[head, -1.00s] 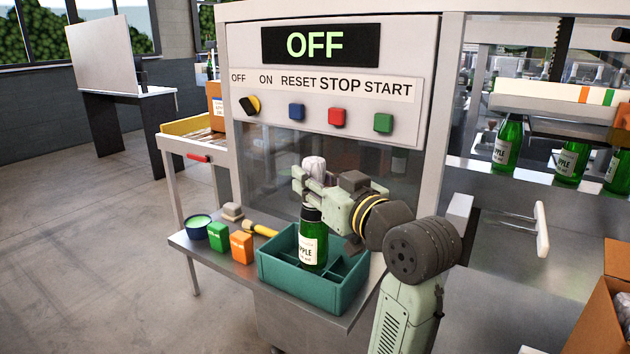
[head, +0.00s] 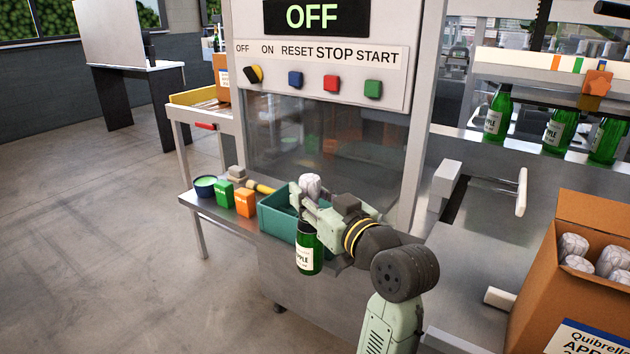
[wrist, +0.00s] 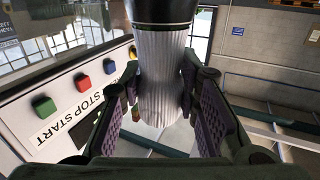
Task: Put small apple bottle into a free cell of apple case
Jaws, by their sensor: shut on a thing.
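The small apple bottle (head: 309,258) is green with a cream label and hangs upright in the head view, in front of the teal crate. My gripper (head: 311,200) is shut on its silver foil-covered neck, and the foil top shows above the fingers. In the wrist view the pleated silver neck (wrist: 160,88) sits between both finger pads. The apple case (head: 545,262) is an open cardboard box at the right edge, partly cut off, with a printed label. Several silver foil tops (head: 572,245) stand inside it. Its free cells cannot be made out from here.
The teal divided crate (head: 275,220) stands on the steel shelf behind the bottle. Green and orange boxes (head: 245,203) and a blue bowl (head: 205,186) are to its left. Green bottles (head: 561,131) line the back right. A steel surface (head: 470,270) lies between arm and case.

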